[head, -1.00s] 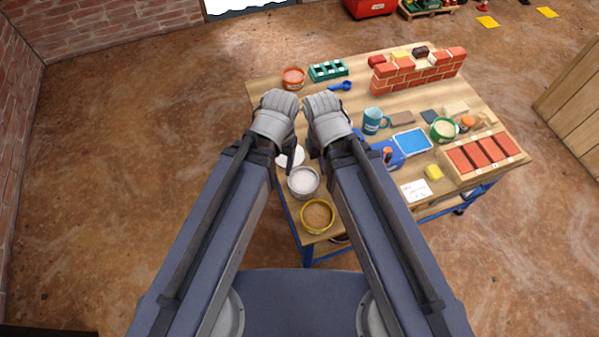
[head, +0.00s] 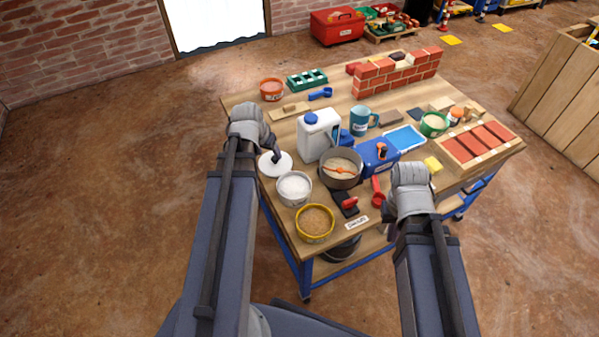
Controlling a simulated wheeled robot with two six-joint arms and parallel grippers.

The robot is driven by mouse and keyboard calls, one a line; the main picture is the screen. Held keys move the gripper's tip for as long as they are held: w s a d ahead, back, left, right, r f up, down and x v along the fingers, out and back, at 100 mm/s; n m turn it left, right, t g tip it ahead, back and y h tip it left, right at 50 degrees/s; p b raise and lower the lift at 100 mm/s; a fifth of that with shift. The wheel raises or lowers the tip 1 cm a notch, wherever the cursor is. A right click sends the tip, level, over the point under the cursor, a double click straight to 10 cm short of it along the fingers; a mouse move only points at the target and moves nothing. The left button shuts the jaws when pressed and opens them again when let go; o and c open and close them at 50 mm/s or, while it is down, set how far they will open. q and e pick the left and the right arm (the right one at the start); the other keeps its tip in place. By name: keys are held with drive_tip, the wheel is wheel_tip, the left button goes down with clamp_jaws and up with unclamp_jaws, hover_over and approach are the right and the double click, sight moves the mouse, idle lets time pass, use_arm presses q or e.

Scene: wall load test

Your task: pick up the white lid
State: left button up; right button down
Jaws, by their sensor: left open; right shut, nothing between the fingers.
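The white lid (head: 279,168) is a round disc lying on the left part of the workbench (head: 285,222), behind the pot of white powder (head: 294,187). My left gripper (head: 272,153) is over the lid's back edge, and a dark finger covers part of it. That gripper is open, and I cannot tell whether it touches the lid. My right gripper (head: 392,212) is shut and empty near the bench's front edge, right of the red scoop (head: 377,194). Its fingers are mostly hidden by its wrist.
A grey pot (head: 340,181) and a white jug (head: 318,143) stand right of the lid. A yellow-rimmed tub (head: 315,236) is at the front corner. A red brick wall (head: 395,78) stands at the back. Open floor lies left of the bench.

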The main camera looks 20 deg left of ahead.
sight(274, 159)
use_arm(q)
drive_tip(key=shift+w+a+f, duration=0.1)
drive_tip(key=shift+w+f, duration=0.15)
use_arm(e)
drive_tip(key=shift+s+d+f, duration=0.15)
drive_tip(key=shift+d+f, duration=0.15)
drive_tip(key=shift+d, duration=0.05)
use_arm(q)
drive_tip(key=b+x, duration=0.2)
drive_tip(key=shift+w+f+b, duration=0.15)
drive_tip(key=shift+f+b, duration=0.1)
drive_tip(key=shift+b, duration=0.05)
drive_tip(key=b+x, duration=0.2)
drive_tip(key=w+b+x, duration=0.1)
drive_tip(key=b+x, duration=0.1)
drive_tip(key=x, duration=0.1)
drive_tip(key=shift+w+a+r, duration=0.1)
drive_tip(key=shift+a, duration=0.05)
drive_tip(key=shift+r, duration=0.15)
use_arm(e)
wheel_tip(274, 159, down, 6)
drive_tip(key=shift+f, duration=0.25)
use_arm(q)
clamp_jaws()
